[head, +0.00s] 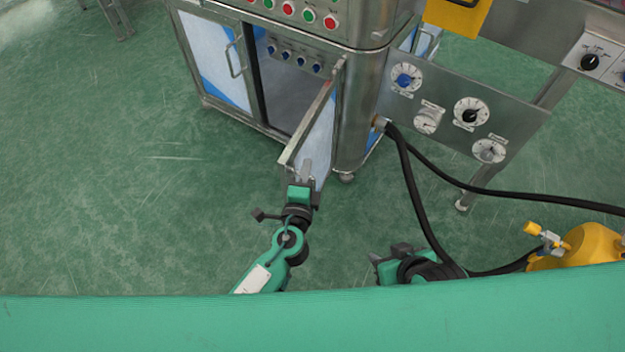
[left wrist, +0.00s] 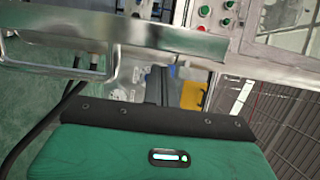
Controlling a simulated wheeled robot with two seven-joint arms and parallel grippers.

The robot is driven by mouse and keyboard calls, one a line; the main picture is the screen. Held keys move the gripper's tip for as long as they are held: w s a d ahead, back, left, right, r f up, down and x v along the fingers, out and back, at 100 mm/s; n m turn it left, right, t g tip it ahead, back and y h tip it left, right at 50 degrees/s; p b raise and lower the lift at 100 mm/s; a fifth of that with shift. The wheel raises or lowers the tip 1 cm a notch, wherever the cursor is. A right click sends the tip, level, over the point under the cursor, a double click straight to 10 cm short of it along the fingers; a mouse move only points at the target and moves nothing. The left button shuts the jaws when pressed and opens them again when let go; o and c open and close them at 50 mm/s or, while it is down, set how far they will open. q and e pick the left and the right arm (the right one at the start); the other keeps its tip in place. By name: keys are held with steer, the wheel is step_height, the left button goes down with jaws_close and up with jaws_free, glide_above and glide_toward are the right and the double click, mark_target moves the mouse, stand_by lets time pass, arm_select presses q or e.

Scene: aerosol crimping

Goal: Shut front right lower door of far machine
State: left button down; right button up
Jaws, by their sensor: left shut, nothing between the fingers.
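The front right lower door (head: 321,142) of the far machine (head: 357,115) stands open, swung out from its hinge side at the right of the opening. Its free edge points towards me. My left gripper (head: 306,170) is shut and empty, by the outer face of the door near that free edge; I cannot tell whether it touches. In the left wrist view the shut fingers (left wrist: 157,84) are below a long metal door edge (left wrist: 170,52), beside a bent metal handle (left wrist: 113,60). My right gripper (head: 393,257) is low at the right, away from the door; its fingers are unclear.
The front left lower door (head: 213,62) is closed. The open compartment (head: 285,92) shows a row of blue knobs. Black hoses (head: 409,185) run from the machine at the right, near a yellow tank (head: 588,245). The green floor (head: 120,170) to the left is clear.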

arm_select(q)
steer(key=shift+w+a, duration=0.35)
steer(key=shift+a, duration=0.45)
steer(key=shift+a, duration=0.1)
